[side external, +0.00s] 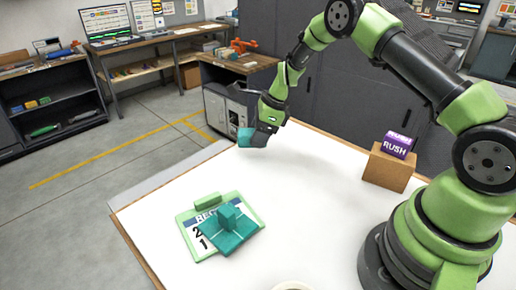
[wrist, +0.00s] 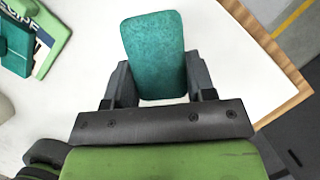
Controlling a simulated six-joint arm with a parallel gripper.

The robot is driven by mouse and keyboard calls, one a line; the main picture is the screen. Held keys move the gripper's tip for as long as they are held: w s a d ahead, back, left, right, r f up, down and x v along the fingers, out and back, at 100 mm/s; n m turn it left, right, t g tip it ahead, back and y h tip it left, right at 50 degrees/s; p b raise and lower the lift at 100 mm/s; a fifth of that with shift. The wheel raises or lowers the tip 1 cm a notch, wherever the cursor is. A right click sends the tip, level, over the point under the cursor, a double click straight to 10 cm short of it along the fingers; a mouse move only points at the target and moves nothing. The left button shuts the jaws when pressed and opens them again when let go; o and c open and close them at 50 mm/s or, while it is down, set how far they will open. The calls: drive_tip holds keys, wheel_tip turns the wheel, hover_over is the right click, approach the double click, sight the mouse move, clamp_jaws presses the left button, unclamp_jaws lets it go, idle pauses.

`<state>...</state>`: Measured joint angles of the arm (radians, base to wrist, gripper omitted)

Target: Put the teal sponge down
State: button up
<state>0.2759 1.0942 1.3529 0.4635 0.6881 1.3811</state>
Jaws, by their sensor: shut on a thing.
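The teal sponge (wrist: 155,52) is a rounded block held between the two fingers of my gripper (wrist: 153,85). In the side external view the sponge (side external: 246,137) shows at the end of my gripper (side external: 262,133), above the far left part of the white table, apart from the clipboard. My gripper is shut on it. How high the sponge is above the table is hard to tell.
A green clipboard (side external: 188,217) with a printed sheet lies on the white table (side external: 310,215), with a teal block-like object (side external: 230,232) on it. A purple "RUSH" stamp (side external: 398,145) sits on a brown box (side external: 389,168) at right. The table's middle is clear.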

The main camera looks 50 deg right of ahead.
sight(259, 158)
drive_tip(key=shift+f, duration=2.2)
drive_tip(key=o, duration=0.9)
drive_tip(key=shift+f, duration=0.1)
